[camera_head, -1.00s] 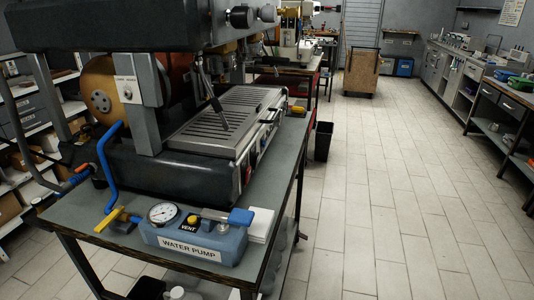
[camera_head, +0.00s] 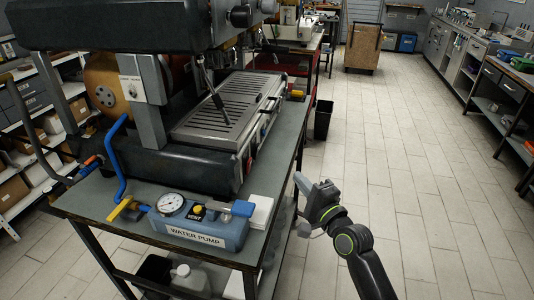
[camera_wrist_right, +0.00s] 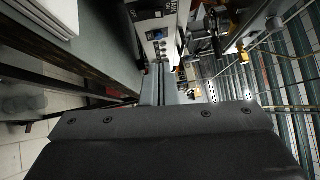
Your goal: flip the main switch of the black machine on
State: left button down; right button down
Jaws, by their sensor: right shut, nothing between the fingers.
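The black machine (camera_head: 155,170) stands on the grey-topped table at the left of the head view. A small knob on a pale plate (camera_head: 131,88) sits on its upright; the label is too small to read. A small red part (camera_head: 249,163) shows on its right-hand face. My right gripper (camera_head: 301,182) is shut and empty, right of the table's edge, apart from the machine. Its fingers show in the wrist view (camera_wrist_right: 157,85). My left gripper is out of view.
A blue water pump (camera_head: 200,228) with a gauge and a white block (camera_head: 261,211) sit at the table's near end. A black bin (camera_head: 323,120) stands beyond. The tiled floor at right is clear.

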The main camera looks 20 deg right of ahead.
aim_at(257, 151)
jog(key=a+p+x, duration=0.1)
jog(key=a+x, duration=0.1)
jog(key=x, duration=1.1)
jog(key=shift+s+a+p, duration=0.3)
jog(key=shift+s+p, duration=0.05)
jog(key=shift+s, duration=0.05)
jog(key=shift+a+r+n+g+p, duration=0.2)
jog(key=shift+n+g+p, duration=0.1)
jog(key=shift+p, duration=0.6)
